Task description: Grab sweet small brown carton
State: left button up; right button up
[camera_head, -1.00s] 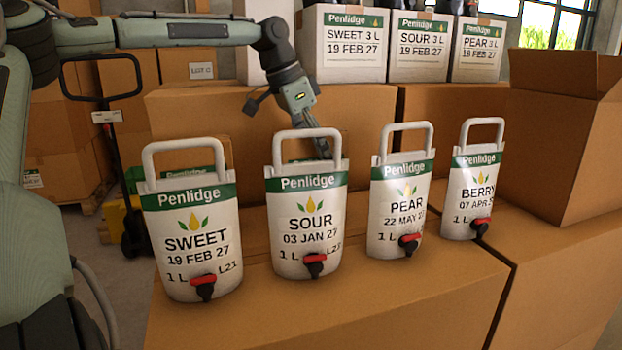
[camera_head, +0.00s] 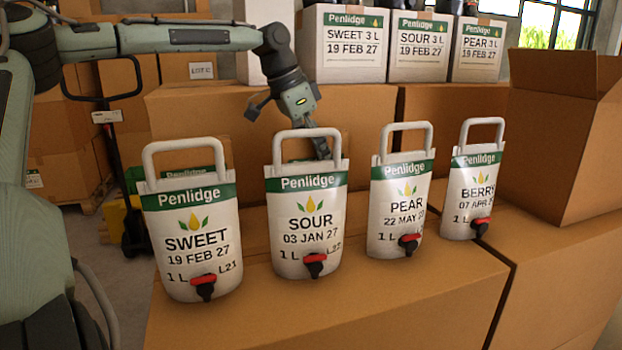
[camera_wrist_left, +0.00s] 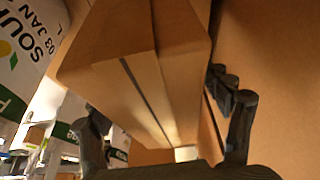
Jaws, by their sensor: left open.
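My left gripper (camera_head: 288,128) is open, behind and above the white SOUR pouch (camera_head: 305,225) in the head view. A small plain brown carton (camera_wrist_left: 140,80) with a dark seam fills the middle of the left wrist view. The open left gripper (camera_wrist_left: 168,128) has one finger to each side of it, with no clear contact. In the head view a brown carton (camera_head: 300,149) shows through the SOUR handle, mostly hidden. Another small brown carton (camera_head: 205,152) stands behind the SWEET pouch (camera_head: 195,240). No flavour name is readable on either small carton. My right gripper is not seen.
The PEAR pouch (camera_head: 400,208) and BERRY pouch (camera_head: 472,195) stand to the right on the large box (camera_head: 400,300). Taller boxes behind carry white 3 L cartons (camera_head: 342,45). An open brown box (camera_head: 555,140) stands at right. The SOUR pouch is close to the gripper.

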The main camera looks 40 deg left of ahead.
pick_arm(q)
jog(key=shift+c, duration=0.3)
grip_shut()
jog(key=shift+w+r, duration=0.1)
jog(key=shift+r, duration=0.1)
jog(key=shift+r, duration=0.1)
